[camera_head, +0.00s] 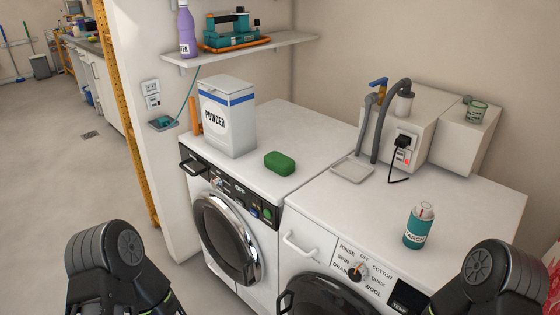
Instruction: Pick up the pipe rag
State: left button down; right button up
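I see no thing that is clearly a rag. A flat pale grey square (352,170) lies on the right machine's top at the foot of the grey pipe (381,125); I cannot tell if it is a folded cloth or a shallow tray. A green rounded block (280,163) lies on the left machine's top, near its front edge. My two arms show only as dark links at the bottom left and bottom right corners. Neither gripper's fingertips are in view, and nothing held can be seen.
A powder box (228,118) stands on the left washing machine (325,125). A teal bottle (419,227) stands near the front of the right machine (470,195). A white wall box (420,110) with a plugged black cable is behind. A shelf (290,45) hangs above.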

aim_at(279, 163)
jog(key=z, duration=0.45)
jog(key=j+z, duration=0.15)
jog(key=z, duration=0.3)
jog(key=j+z, duration=0.1)
jog(key=z, duration=0.35)
jog(key=j+z, duration=0.25)
jog(key=j, duration=0.15)
jog(key=j+z, duration=0.25)
jog(key=k+j+z, duration=0.2)
jog(key=j, duration=0.3)
jog(key=j+z, duration=0.25)
jog(key=k+j+z, duration=0.25)
jog(key=j, duration=0.15)
jog(key=k+j, duration=0.15)
jog(key=j, duration=0.2)
jog(key=k+j, duration=0.15)
jog(key=j, duration=0.15)
jog(key=k+j, duration=0.15)
jog(key=j, duration=0.2)
